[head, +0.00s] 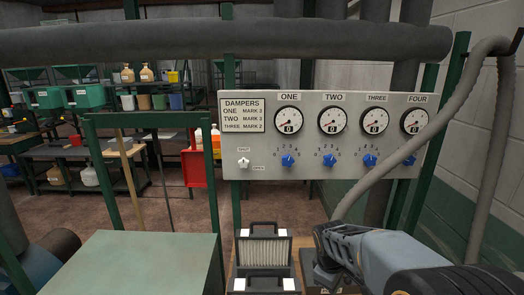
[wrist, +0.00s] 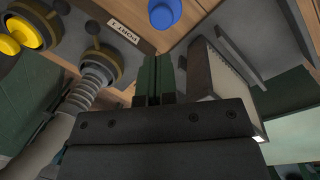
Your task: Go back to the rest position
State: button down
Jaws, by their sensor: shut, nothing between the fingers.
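My gripper (wrist: 158,76) shows in the wrist view as two dark green fingers side by side, closed together with nothing between them. They point toward a wooden board (wrist: 130,12) with a blue round part (wrist: 163,13) on it. I cannot tell whether they touch anything. In the head view my grey arm (head: 375,258) comes in at the lower right. It is low, in front of the damper panel (head: 330,105), and the fingertips are not clear there.
A ribbed hose (wrist: 88,88) and yellow caps (wrist: 28,32) lie left of the fingers. A pleated filter (head: 263,250) stands left of my arm. A grey hose (head: 425,135) hangs at the right, and a thick pipe (head: 200,40) crosses above. A green cabinet top (head: 145,262) is at lower left.

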jog(key=s+a+r+m+t+y, duration=0.2)
jog(key=s+r+m+t, duration=0.1)
jog(key=s+r+m, duration=0.6)
jog(key=s, duration=0.3)
jog(key=shift+s+a+m+t, duration=0.15)
jog(key=shift+a+m+t, duration=0.15)
jog(key=shift+a+t, duration=0.1)
